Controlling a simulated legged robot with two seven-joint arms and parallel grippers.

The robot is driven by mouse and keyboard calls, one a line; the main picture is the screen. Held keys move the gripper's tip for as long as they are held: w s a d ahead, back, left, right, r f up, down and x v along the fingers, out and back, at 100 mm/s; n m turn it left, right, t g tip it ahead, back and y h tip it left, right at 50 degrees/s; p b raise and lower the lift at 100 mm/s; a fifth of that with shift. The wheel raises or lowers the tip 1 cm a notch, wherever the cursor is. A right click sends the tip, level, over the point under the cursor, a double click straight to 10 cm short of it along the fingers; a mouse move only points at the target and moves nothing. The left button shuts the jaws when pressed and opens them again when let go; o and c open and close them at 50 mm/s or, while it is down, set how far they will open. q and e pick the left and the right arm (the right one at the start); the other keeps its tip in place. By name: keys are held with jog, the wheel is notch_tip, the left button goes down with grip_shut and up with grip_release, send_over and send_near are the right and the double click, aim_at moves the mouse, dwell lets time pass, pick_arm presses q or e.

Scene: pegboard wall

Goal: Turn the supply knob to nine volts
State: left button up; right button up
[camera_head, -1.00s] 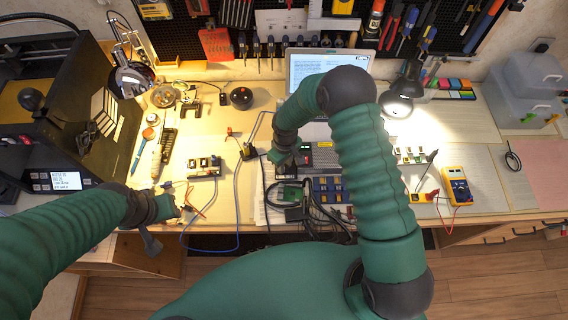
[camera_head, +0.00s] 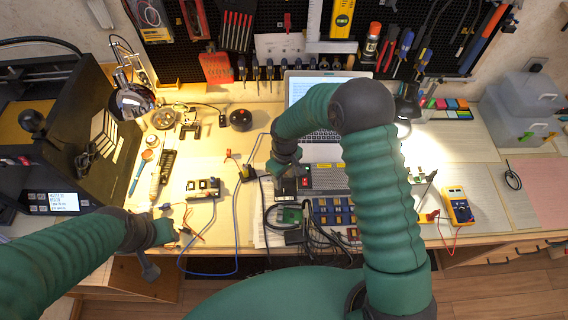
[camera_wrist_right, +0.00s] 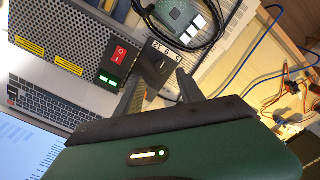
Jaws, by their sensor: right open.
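The power supply (camera_head: 328,178) is a grey perforated box on the bench, right of my right gripper (camera_head: 282,170) in the head view. In the right wrist view, the supply (camera_wrist_right: 62,32) shows yellow labels, a red switch and a lit green display. My right gripper (camera_wrist_right: 160,88) is open, with one finger on each side of the knob. I cannot tell whether the fingers touch it. The pointer is too small to read. My left gripper (camera_head: 165,232) is over the front left bench edge; its fingers are unclear.
A laptop (camera_head: 318,88) stands behind the supply. Dark cables (camera_head: 318,232) and blue bins (camera_head: 335,212) lie in front of it. A yellow multimeter (camera_head: 457,205) is to the right. A black 3D-printer-like machine (camera_head: 70,125) stands at left.

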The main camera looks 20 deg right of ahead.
aim_at(284, 187)
notch_tip(284, 187, up, 11)
jog(key=shift+f, duration=0.1)
dwell(0.3)
